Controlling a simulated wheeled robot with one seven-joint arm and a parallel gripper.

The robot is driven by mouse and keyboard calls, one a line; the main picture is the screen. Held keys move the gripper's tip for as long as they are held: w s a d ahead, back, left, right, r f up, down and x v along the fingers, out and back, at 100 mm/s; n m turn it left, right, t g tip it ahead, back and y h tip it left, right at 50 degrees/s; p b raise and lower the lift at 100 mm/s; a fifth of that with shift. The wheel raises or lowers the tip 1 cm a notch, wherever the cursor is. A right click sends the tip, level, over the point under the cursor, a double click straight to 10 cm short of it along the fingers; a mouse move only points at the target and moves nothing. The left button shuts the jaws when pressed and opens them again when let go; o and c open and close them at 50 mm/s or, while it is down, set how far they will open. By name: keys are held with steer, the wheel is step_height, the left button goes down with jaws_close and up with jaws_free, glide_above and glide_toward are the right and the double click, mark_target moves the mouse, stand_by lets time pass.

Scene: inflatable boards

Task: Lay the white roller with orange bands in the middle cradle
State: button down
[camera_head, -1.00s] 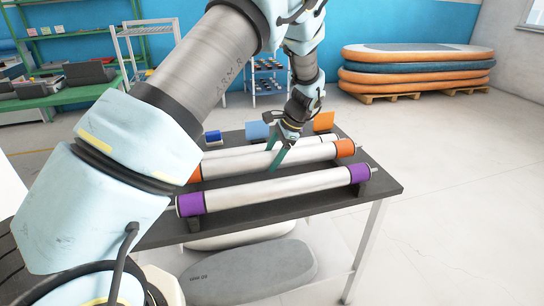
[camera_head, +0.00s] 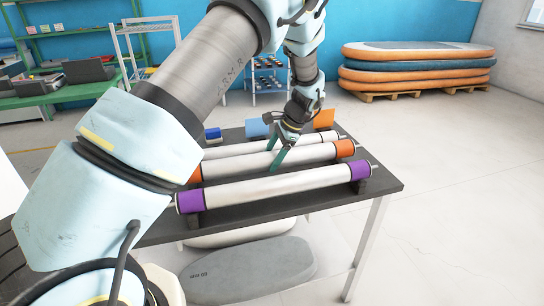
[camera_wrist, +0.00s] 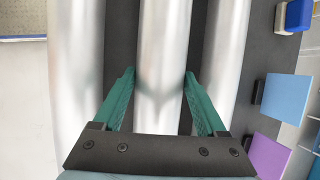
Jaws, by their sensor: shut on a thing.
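The white roller with orange bands (camera_head: 240,162) lies level in the middle of three parallel rollers on the dark table. Its bands show at the right end and, partly behind my arm, at the left. My gripper (camera_head: 276,158) points down with its green fingers shut on the roller near its middle. In the wrist view the fingers (camera_wrist: 160,78) stand on both sides of the white roller (camera_wrist: 163,45). The middle cradle under it is hidden, so I cannot tell whether the roller rests in it.
A purple-banded roller (camera_head: 275,186) lies on the near side, and another white roller (camera_head: 318,137) on the far side, both close by. Blue (camera_head: 256,129) and orange (camera_head: 324,119) panels stand at the back of the table (camera_head: 384,187). Boards (camera_head: 415,67) are stacked on pallets beyond.

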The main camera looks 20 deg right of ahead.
steer(key=shift+f+b, duration=0.4)
steer(key=shift+f, duration=0.4)
jaws_free()
steer(key=shift+d, duration=0.1)
steer(key=b+v, duration=0.3)
steer(key=v, duration=0.7)
steer(key=shift+s+d+r, duration=0.1)
steer(key=shift+r, duration=0.25)
